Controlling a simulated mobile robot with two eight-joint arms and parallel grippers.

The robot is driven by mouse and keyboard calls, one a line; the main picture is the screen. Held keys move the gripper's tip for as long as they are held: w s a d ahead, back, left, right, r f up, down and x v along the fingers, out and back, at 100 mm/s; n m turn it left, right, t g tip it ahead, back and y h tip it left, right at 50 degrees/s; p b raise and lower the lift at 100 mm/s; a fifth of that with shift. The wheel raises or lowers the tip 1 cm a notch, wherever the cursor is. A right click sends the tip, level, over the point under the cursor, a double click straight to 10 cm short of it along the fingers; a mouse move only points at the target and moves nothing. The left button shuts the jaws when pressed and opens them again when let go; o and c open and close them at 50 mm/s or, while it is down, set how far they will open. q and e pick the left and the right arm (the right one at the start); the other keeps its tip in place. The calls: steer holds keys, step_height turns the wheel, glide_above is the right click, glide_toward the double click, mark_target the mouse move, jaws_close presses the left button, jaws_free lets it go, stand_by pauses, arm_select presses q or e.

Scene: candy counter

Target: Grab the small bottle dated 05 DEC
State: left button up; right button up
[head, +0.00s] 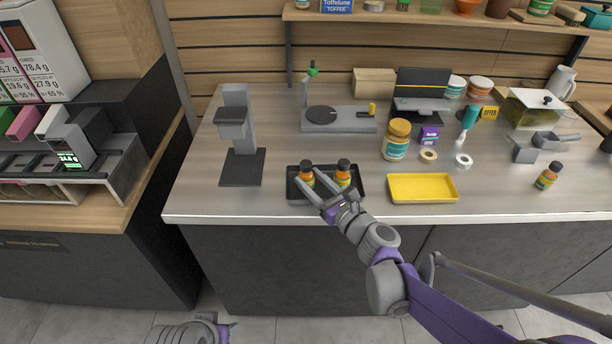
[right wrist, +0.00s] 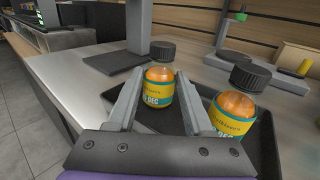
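Two small orange bottles with dark caps stand upright in a black tray (head: 358,194): a left bottle (head: 306,176) and a right bottle (head: 343,174). My right gripper (head: 308,182) is open over the tray, its fingers either side of the left bottle. In the right wrist view this bottle (right wrist: 159,88) stands between the fingers, with gaps visible; its label ends in "DEC", the day hard to read. The other bottle (right wrist: 233,115) is outside the right finger, its date mostly hidden. A third small bottle (head: 547,177) stands at the counter's right.
A yellow tray (head: 422,188) lies right of the black tray. A grey stand (head: 240,140) is to the left; a scale (head: 338,118) and a large jar (head: 396,140) stand behind. Tape rolls (head: 464,160) lie farther right. The counter's front edge is close to the black tray.

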jaws_close()
steer(key=shift+r, duration=0.15)
